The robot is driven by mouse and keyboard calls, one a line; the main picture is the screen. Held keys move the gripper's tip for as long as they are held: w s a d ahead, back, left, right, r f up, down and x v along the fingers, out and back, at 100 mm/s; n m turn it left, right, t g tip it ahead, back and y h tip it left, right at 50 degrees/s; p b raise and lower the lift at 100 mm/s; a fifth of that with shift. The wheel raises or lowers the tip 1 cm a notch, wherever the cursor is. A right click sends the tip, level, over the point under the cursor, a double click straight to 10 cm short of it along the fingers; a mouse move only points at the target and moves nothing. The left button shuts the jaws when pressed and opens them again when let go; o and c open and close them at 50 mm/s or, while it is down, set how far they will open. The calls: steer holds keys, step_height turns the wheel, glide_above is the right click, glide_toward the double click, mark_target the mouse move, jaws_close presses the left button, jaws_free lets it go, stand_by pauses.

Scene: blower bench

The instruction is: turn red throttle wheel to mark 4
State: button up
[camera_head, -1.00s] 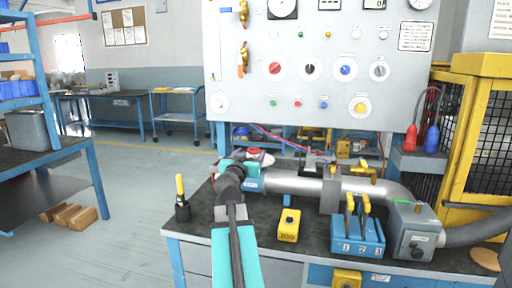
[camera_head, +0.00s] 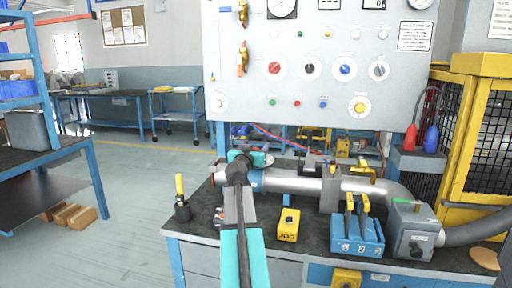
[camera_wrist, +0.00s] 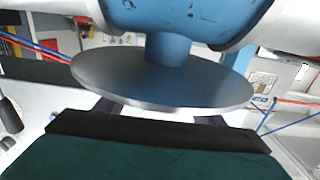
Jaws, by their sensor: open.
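My gripper (camera_head: 244,156) is open at the left end of the grey pipe, and its fingers are mostly hidden in the head view. No red wheel shows clearly there now; my gripper and wrist cover that spot. A pale grey disc (camera_head: 264,160) shows just right of my gripper, above the pipe's blue collar (camera_head: 257,181). In the wrist view, a large grey disc (camera_wrist: 160,80) on a blue stem (camera_wrist: 170,48) lies in front of the jaws and hides most of the fingers. Contact cannot be told. Mark numbers are not readable.
The grey pipe (camera_head: 300,184) runs right along the dark bench. A yellow JOG box (camera_head: 289,225), a blue lever block (camera_head: 357,234) and a black holder with a yellow handle (camera_head: 182,209) stand nearby. The upright panel (camera_head: 320,100) with a red knob (camera_head: 275,68) rises behind.

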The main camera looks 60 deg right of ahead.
steer(key=shift+w+d, duration=0.1)
steer(key=shift+d, duration=0.2)
steer(key=c, duration=1.1)
steer(key=shift+o, duration=0.2)
steer(key=shift+f+b, duration=0.15)
steer(key=shift+b, duration=0.55)
steer(key=m+g+b, duration=0.1)
steer(key=g+b, duration=0.1)
steer(key=b, duration=0.4)
steer(key=shift+m+g+h+b, duration=0.3)
steer(key=shift+m+g+b, duration=0.1)
steer(key=b, duration=0.1)
steer(key=m+g+b, duration=0.1)
steer(key=b, duration=0.1)
steer(key=shift+s+g, duration=0.2)
steer(key=shift+g, duration=0.1)
steer(key=shift+s+r+g+b, duration=0.1)
steer(key=shift+r+g+b, duration=0.1)
steer(key=shift+g+b, duration=0.15)
